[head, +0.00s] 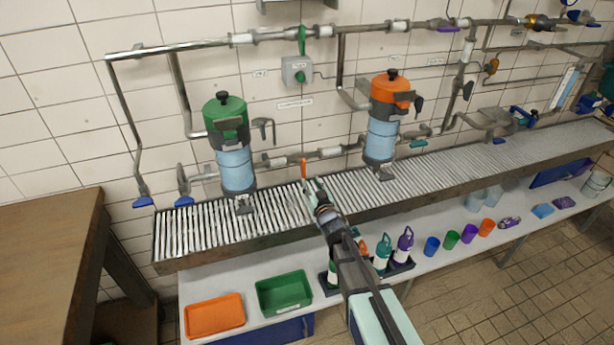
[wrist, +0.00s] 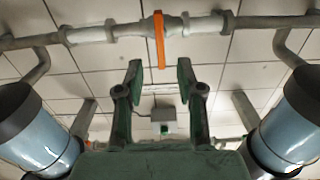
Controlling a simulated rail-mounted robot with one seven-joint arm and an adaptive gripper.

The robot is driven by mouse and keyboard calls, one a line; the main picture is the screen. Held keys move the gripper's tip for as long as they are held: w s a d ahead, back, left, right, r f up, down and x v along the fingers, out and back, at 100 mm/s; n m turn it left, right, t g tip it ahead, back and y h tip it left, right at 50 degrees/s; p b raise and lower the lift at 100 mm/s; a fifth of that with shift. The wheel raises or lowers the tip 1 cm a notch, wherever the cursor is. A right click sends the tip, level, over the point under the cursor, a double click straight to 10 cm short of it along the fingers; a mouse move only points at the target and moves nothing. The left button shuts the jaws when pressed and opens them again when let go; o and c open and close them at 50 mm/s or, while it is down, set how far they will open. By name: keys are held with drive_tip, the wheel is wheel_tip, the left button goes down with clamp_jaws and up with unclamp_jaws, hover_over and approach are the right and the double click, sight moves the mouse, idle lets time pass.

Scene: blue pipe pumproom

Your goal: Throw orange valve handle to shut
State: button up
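The orange valve handle (head: 303,168) sits on the lower horizontal pipe between the green-topped and orange-topped canisters. In the wrist view the orange handle (wrist: 159,40) stands across the pipe, just beyond the fingertips. My gripper (head: 313,186) is close in front of the handle in the head view. In the wrist view my gripper (wrist: 159,72) has its two fingers apart with nothing between them, and the handle is in line with the gap. I see no contact between the fingers and the handle.
The green-topped canister (head: 233,150) and the orange-topped canister (head: 384,120) flank the handle. A slatted metal trough (head: 270,213) runs below. A grey box with a green button (head: 297,71) is on the wall above. Trays and bottles stand on the lower shelf.

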drive_tip(key=v, duration=0.3)
idle(0.4)
